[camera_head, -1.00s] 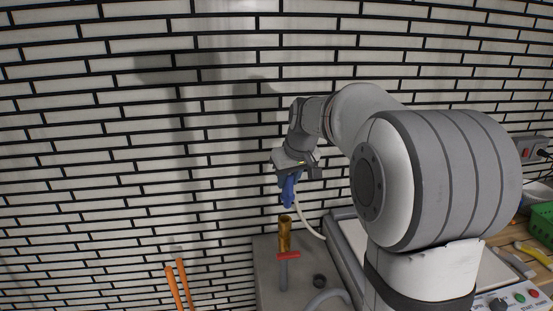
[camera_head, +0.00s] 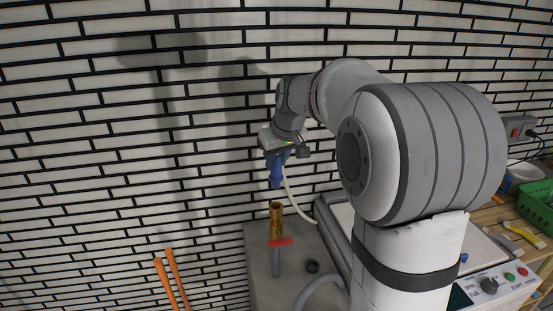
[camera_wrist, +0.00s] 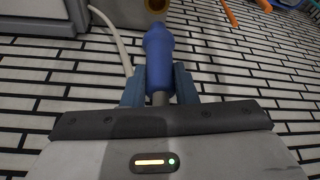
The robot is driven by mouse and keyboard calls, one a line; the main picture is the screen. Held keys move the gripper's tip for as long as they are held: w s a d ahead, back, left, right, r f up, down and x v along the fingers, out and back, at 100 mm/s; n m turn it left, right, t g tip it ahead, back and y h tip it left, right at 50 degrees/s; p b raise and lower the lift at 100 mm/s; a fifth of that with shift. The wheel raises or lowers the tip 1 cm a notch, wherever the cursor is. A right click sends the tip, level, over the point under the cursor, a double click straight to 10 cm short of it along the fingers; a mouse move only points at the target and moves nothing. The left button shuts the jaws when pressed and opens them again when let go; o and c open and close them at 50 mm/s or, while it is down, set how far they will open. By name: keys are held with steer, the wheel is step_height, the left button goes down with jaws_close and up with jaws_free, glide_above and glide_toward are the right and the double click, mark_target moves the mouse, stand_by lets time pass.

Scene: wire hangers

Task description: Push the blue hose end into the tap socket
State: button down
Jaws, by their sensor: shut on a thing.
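The blue hose end (camera_head: 276,178) points down from my gripper (camera_head: 277,158), which is shut on it. In the wrist view the blue hose end (camera_wrist: 158,56) sits between the two blue fingers of my gripper (camera_wrist: 160,92). The brass tap socket (camera_head: 276,219) stands upright below, above a red handle (camera_head: 281,242). A visible gap separates the hose tip from the socket's open top. In the wrist view the brass socket (camera_wrist: 155,6) shows at the top edge, partly cut off, just beyond the tip. A pale hose (camera_head: 293,203) hangs beside the gripper.
The tap stands over a grey block (camera_head: 258,265) against the white brick wall. A dark ring (camera_head: 312,266) lies on it. Orange handles (camera_head: 170,280) stand to the left. On the right are a control panel (camera_head: 490,287), a green crate (camera_head: 537,203) and a power strip (camera_head: 517,128).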

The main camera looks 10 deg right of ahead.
mark_target(278, 185)
steer(key=shift+f+b, duration=1.9)
steer(key=shift+f, duration=0.7)
steer(key=shift+f+b, duration=1.85)
steer(key=shift+f, duration=0.35)
steer(key=c, duration=1.1)
jaws_free()
steer(key=shift+r, duration=0.1)
steer(key=v, duration=0.7)
steer(key=shift+s+r+b, duration=0.15)
steer(key=shift+r+b, duration=0.15)
steer(key=shift+b, duration=0.1)
steer(key=s+f+m, duration=0.1)
steer(key=s+f, duration=0.3)
steer(key=s, duration=0.5)
steer(key=s+a+f+m+g, duration=0.1)
steer(key=s+f, duration=0.4)
steer(key=s, duration=0.3)
steer(key=s+f+m+h, duration=0.1)
steer(key=s+f, duration=0.3)
steer(key=s, duration=0.5)
steer(key=shift+s+a+f, duration=0.15)
steer(key=shift+s+f, duration=0.1)
steer(key=shift+s, duration=0.05)
